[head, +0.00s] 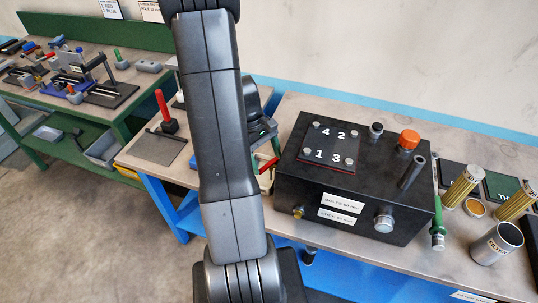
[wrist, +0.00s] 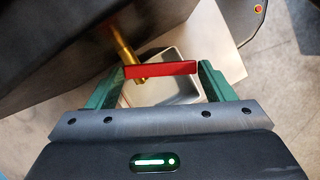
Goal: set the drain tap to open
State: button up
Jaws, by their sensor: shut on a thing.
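The drain tap has a brass stem (wrist: 122,45) coming out of a dark housing and a red lever (wrist: 165,69), both in the wrist view. The lever lies across the picture, roughly crosswise to the stem. My gripper (wrist: 160,72) has its two green fingers at either end of the lever and is shut on it. In the head view my arm hides most of the gripper. A red bar (head: 267,166) shows just right of the arm, beside the black box (head: 345,185), and appears to be the lever.
A metal tray (wrist: 160,97) lies below the tap. The black box carries a numbered plate (head: 329,146) and an orange cap (head: 409,139). Filters (head: 462,186), a metal cup (head: 496,243) and a green tool (head: 438,232) stand right of it. A red-handled tool (head: 165,112) stands left.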

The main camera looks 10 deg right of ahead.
jog(key=shift+w+m+g+y, duration=0.1)
jog(key=shift+w+m+y, duration=0.3)
jog(key=shift+m, duration=0.75)
jog(key=shift+w+m+g+y, duration=0.1)
jog(key=shift+w+m+y, duration=0.3)
jog(key=shift+m, duration=0.7)
jog(key=shift+w+m+g+y, duration=0.1)
jog(key=shift+w+m+y, duration=0.3)
jog(key=shift+m, duration=0.75)
jog(key=o, duration=1.4)
jog(key=shift+s, duration=0.1)
jog(key=shift+s, duration=0.1)
